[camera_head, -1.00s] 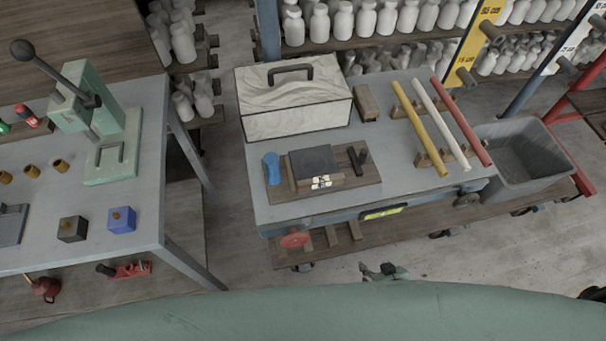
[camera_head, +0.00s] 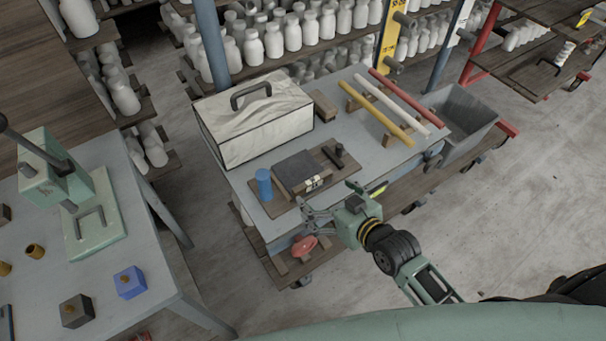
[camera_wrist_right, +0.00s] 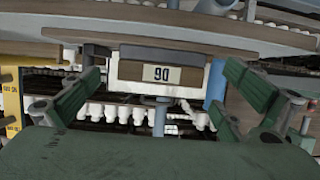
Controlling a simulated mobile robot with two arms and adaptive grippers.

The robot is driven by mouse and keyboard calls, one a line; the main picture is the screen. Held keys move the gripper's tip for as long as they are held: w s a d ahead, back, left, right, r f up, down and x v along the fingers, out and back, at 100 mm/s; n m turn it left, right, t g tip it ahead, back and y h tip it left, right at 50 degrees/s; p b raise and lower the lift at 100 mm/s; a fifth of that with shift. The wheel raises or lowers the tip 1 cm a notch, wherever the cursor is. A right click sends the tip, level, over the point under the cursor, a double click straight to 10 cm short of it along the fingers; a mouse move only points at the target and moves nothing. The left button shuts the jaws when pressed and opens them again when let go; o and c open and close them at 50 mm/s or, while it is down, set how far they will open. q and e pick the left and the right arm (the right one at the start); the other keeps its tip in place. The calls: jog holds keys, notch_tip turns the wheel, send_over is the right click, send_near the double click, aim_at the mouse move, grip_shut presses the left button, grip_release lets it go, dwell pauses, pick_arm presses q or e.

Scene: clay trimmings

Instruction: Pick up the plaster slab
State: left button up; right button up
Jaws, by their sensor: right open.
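A flat dark grey slab (camera_head: 297,171) with a white number label on its front lies on a wooden board (camera_head: 333,170) on the grey table. In the right wrist view its labelled front (camera_wrist_right: 160,73) shows upside down between the fingers. A large white, rough-topped block (camera_head: 245,125) with a black handle stands behind it; I cannot tell by looks which of the two is plaster. My right gripper (camera_head: 306,213) is open and empty at the table's front edge, just in front of the board. In the wrist view, its fingers (camera_wrist_right: 160,80) are apart. My left gripper is out of view.
A blue cylinder (camera_head: 264,184) stands left of the dark slab, and a dark-handled tool (camera_head: 339,152) lies right. Yellow, white and red rods (camera_head: 392,104) lie further right, beside a grey bin (camera_head: 465,120). A red knob (camera_head: 304,246) sits below the table's front edge.

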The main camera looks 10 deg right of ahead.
aim_at(315, 187)
jog(key=x, duration=0.2)
jog(key=shift+w+a, duration=0.3)
jog(key=shift+w+a+f, duration=0.1)
jog(key=shift+w+f, duration=0.25)
jog(key=shift+w, duration=0.1)
jog(key=shift+s, duration=0.1)
jog(key=c, duration=1.1)
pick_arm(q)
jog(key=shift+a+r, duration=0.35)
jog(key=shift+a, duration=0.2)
pick_arm(e)
jog(key=shift+r, duration=0.1)
jog(key=shift+c, duration=0.4)
jog(key=shift+r, duration=0.1)
